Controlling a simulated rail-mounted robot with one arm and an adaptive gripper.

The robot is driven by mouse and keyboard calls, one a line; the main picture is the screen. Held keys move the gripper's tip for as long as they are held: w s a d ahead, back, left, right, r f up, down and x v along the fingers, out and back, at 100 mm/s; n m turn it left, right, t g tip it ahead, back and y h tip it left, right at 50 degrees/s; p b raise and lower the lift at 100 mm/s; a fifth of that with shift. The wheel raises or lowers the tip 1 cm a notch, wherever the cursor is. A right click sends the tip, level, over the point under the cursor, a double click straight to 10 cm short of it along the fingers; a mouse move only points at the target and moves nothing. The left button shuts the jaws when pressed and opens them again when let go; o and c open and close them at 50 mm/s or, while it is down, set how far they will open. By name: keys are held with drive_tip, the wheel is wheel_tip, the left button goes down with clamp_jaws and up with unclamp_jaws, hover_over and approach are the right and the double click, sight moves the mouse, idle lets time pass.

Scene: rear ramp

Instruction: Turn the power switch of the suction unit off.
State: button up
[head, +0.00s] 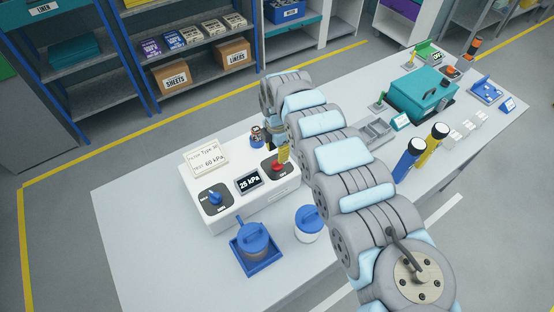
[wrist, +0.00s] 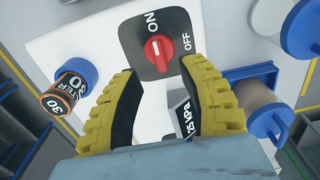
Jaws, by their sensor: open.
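The suction unit (head: 235,212) is a white box on the near left of the bench. Its red power switch (head: 277,167) sits on a dark plate at its right end, marked ON and OFF. In the wrist view the red switch (wrist: 158,50) is just beyond the fingertips, its white mark seeming to point towards ON. My gripper (wrist: 160,72) is open and empty, its yellow fingers on either side of the line to the switch, apparently not touching it. In the head view my arm hides most of the gripper. The unit's display (head: 249,182) reads 25 kPa.
A blue knob (head: 214,198) and a card (head: 205,158) reading 60 kPa are on the unit. In front are a lidded jar (head: 254,238) in a blue tray (head: 268,268) and another jar (head: 308,224). The bench's left end is clear.

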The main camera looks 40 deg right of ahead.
sight(277, 163)
drive_tip(key=shift+f, duration=2.6)
clamp_jaws()
